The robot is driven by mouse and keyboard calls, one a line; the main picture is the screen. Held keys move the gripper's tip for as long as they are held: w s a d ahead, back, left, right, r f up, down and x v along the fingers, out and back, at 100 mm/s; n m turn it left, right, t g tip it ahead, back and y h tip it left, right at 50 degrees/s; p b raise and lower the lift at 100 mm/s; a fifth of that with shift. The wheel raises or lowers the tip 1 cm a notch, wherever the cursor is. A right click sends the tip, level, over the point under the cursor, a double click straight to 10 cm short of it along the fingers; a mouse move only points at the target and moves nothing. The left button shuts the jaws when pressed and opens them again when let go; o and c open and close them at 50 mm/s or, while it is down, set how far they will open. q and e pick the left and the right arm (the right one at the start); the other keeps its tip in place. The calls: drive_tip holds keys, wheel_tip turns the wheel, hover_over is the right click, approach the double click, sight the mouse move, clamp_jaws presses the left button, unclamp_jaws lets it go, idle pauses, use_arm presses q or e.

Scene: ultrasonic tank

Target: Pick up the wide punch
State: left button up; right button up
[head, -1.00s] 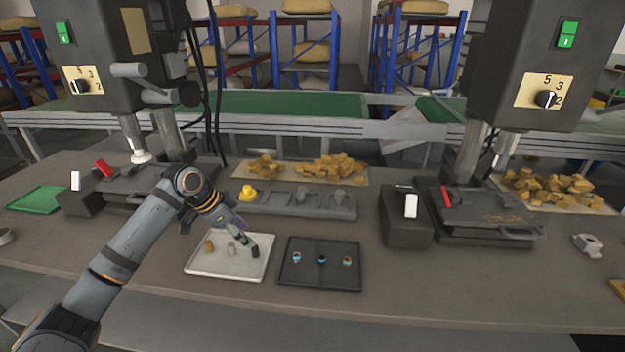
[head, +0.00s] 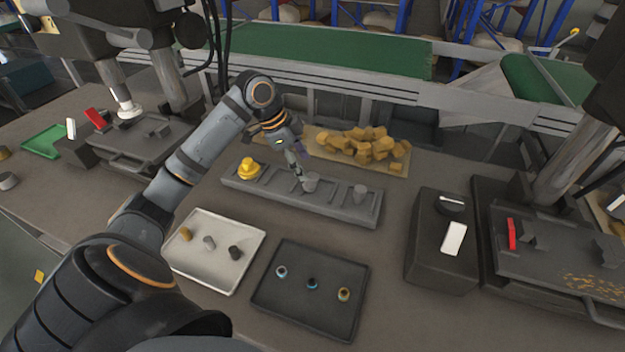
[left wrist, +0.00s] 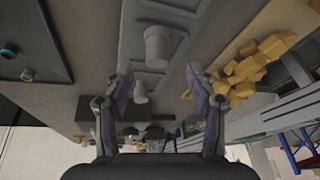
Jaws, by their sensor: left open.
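A grey rack (head: 262,186) stands on the table with two grey punches in it. The punch nearer my gripper (head: 311,183) looks the broader and is likely the wide punch; it also shows in the left wrist view (left wrist: 157,46). My left gripper (head: 301,176) is open and close above the nearer punch. In the wrist view that punch lies just beyond the gap between the fingertips (left wrist: 158,70). My right gripper is not in view.
A yellow piece (head: 248,170) sits at the rack's left end. A white tray (head: 205,269) and a dark tray (head: 302,317) with small parts lie in front. Yellow blocks (head: 365,146) lie behind the rack. A dark box (head: 432,262) with a white switch stands to the right.

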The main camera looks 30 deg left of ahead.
sight(310, 175)
use_arm(q)
drive_tip(key=shift+x, duration=0.9)
drive_tip(key=x, duration=0.5)
drive_tip(key=shift+s+d, duration=0.15)
drive_tip(key=shift+s, duration=0.05)
clamp_jaws()
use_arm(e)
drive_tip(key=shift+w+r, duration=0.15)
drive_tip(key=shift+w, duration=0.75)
